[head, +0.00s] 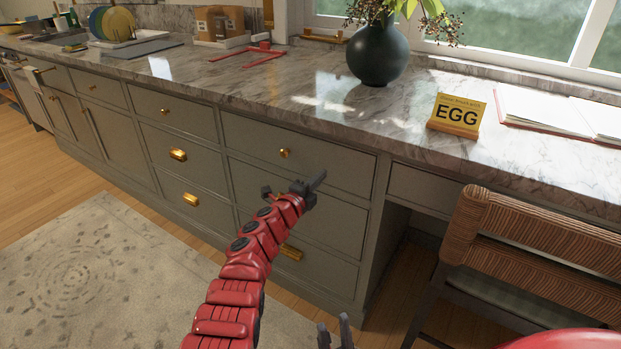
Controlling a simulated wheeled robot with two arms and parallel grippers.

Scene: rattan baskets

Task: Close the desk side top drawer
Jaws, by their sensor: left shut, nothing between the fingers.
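The top drawer (330,163) of the cabinet column beside the desk has a grey front and a small gold knob (284,153). Its front looks flush with the cabinet face, though a very small gap would be hard to see. My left gripper (318,180) is shut and empty, in front of the lower right part of this drawer front; whether it touches is unclear. My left arm hides parts of the drawers below. My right gripper (335,335) shows at the bottom edge, its fingers apart and empty, low and away from the drawer.
A woven chair (530,240) stands at the desk on the right. The marble counter (300,95) above holds a dark vase (378,55), a yellow EGG sign (457,113) and an open book (565,112). A rug (90,270) covers the floor at the left.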

